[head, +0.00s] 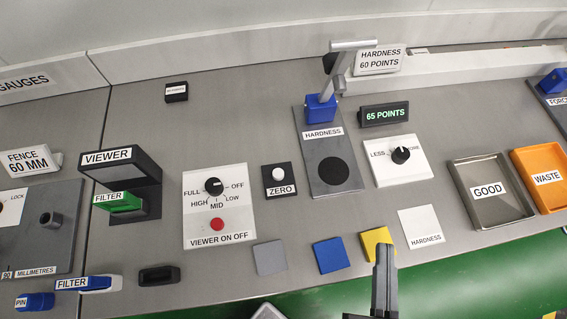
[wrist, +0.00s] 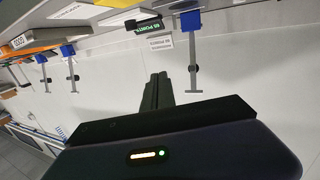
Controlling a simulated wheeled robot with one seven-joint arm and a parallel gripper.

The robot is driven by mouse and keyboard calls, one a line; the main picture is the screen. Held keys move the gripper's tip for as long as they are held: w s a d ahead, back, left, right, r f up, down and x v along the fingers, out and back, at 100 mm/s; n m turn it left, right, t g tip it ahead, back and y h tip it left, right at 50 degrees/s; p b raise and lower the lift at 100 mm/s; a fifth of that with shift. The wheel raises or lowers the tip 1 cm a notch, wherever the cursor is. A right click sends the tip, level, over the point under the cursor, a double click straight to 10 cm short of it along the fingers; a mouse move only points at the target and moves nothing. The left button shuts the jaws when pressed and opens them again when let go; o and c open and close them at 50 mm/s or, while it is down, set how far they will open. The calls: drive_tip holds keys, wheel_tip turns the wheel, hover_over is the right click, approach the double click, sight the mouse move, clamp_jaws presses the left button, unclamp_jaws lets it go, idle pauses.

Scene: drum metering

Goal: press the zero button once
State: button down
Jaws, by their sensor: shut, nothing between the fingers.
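The zero button (head: 278,174) is a white round cap on a small black base labelled ZERO, on the grey bench left of the hardness stand in the head view. My gripper (head: 384,252) is at the lower right of it, near the bench's front edge, with its fingers shut and empty. It is well apart from the button. The wrist view shows my shut gripper fingers (wrist: 158,88) in front of a pale wall, with the bench edge at the top. I cannot make out the zero button there.
The hardness stand (head: 331,165) with its lever rises right of the button. The viewer panel (head: 190,232) with a knob and red button lies to its left. Grey (head: 270,257), blue (head: 331,254) and yellow (head: 377,247) plates lie between the button and the front edge. Good (head: 516,208) and waste trays (head: 555,203) stand right.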

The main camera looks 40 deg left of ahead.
drive_tip(key=w+a+r+m+g+y+p, duration=0.1)
drive_tip(key=w+a+r+p, duration=0.15)
drive_tip(key=a, duration=0.55)
drive_tip(key=w+a+r+g+p, duration=0.1)
drive_tip(key=a+r, duration=0.2)
drive_tip(key=a, duration=0.5)
drive_tip(key=w+a+r+m+g+y+p, duration=0.1)
drive_tip(key=w+a+r+g, duration=0.15)
drive_tip(key=a, duration=0.55)
drive_tip(key=m+g+h+p, duration=0.1)
drive_tip(key=m+g+h, duration=0.1)
drive_tip(key=m+h, duration=0.6)
hover_over(277, 177)
wheel_tip(277, 177, down, 5)
drive_tip(key=y, duration=0.1)
drive_tip(key=shift+m, duration=0.3)
drive_tip(key=shift+f, duration=0.15)
wheel_tip(277, 177, down, 9)
drive_tip(key=b, duration=0.7)
drive_tip(key=shift+r, duration=0.2)
drive_tip(key=shift+f, duration=0.35)
